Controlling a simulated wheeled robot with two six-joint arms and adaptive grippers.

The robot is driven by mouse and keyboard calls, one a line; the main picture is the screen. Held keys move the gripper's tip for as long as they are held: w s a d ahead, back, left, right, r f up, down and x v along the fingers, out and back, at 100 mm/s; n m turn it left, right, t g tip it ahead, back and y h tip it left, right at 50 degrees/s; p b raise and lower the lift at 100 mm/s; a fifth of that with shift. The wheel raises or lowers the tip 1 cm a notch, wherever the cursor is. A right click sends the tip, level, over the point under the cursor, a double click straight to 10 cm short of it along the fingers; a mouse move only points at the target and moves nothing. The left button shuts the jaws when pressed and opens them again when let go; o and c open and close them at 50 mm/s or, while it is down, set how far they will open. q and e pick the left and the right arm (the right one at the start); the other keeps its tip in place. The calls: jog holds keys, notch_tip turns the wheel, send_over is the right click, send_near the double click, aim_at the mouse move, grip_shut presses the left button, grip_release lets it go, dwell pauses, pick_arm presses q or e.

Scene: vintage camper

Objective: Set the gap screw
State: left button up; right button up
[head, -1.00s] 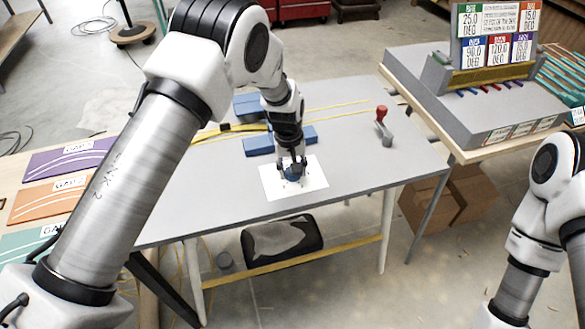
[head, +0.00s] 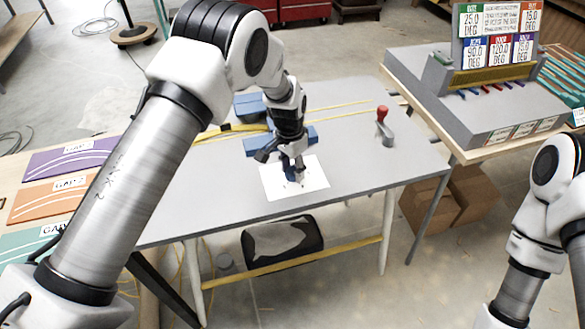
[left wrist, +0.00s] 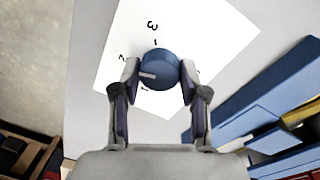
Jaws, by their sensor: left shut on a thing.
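The gap screw is a round blue knob (left wrist: 165,62) with a white pointer line, standing on a white card (head: 312,185) on the grey table. The card carries the marks 1, 2 and 3. In the left wrist view the pointer faces left, between 2 and 1 as far as I can tell. My left gripper (left wrist: 159,72) is shut on the knob, one finger on each side. In the head view the left gripper (head: 288,165) largely hides the knob. My right arm shows at the right edge, but its gripper is out of view.
Blue blocks (head: 248,104) and yellow strips lie behind the gripper. A red-knobbed lever (head: 383,125) stands at the table's right. Coloured gap cards (head: 60,160) lie on the left bench. A grey fixture with angle signs (head: 495,35) stands on the right bench.

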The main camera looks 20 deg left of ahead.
aim_at(294, 168)
pick_arm(q)
jog(key=m, duration=0.6)
jog(key=shift+s+f, duration=0.1)
jog(key=shift+f, duration=0.05)
jog(key=m+p, duration=0.1)
jog(key=m, duration=0.6)
jog(key=shift+y, duration=0.3)
jog(key=o, duration=1.1)
jog(key=shift+o, duration=0.2)
jog(key=shift+w, duration=0.2)
notch_tip(294, 168, up, 12)
jog(key=shift+w, duration=0.4)
